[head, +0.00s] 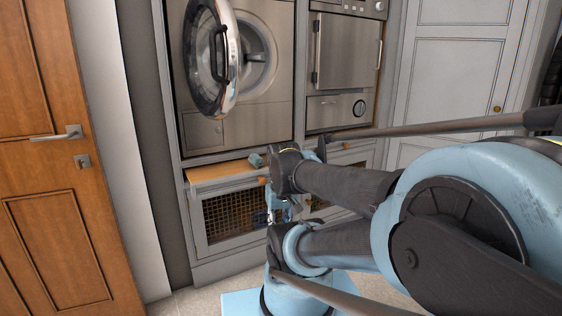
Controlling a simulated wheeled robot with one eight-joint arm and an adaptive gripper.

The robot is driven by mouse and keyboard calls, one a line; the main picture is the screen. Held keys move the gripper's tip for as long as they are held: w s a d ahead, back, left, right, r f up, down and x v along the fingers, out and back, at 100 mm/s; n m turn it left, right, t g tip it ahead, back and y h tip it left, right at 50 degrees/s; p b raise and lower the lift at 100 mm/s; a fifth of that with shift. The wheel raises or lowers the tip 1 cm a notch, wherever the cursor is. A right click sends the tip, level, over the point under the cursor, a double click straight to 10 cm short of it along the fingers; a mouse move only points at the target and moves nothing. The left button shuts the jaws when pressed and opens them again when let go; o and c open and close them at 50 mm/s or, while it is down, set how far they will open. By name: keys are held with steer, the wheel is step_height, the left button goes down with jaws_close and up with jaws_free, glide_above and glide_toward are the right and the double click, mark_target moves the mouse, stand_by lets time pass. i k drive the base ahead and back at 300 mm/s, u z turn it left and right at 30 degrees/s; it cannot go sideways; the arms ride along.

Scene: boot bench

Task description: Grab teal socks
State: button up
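A small rolled teal thing, apparently the teal socks (256,160), lies on the wooden top of the low bench (215,172), close to the left of my dark wrist. My arm reaches in from the right and ends at the front of the bench. My gripper (273,205) seems to be the small blue and dark part below the wrist, in front of the mesh door. It is small and partly covered by my arm, so its fingers do not show clearly. I cannot tell whether it touches anything.
A front-loading washer (205,130) above the bench has its round door (210,60) swung open. A steel oven-like appliance (345,50) stands to its right. A wooden door (50,200) is at left, a grey panelled door (450,75) at right. The bench top's left part is clear.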

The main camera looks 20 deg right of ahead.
mark_target(255, 159)
steer(key=z, duration=0.3)
steer(key=k, duration=0.35)
steer(key=z, duration=0.9)
steer(key=k, duration=0.85)
steer(key=z, duration=0.4)
steer(key=i, duration=1.15)
steer(key=u, duration=0.8)
steer(key=i, duration=1.05)
steer(key=u, duration=0.25)
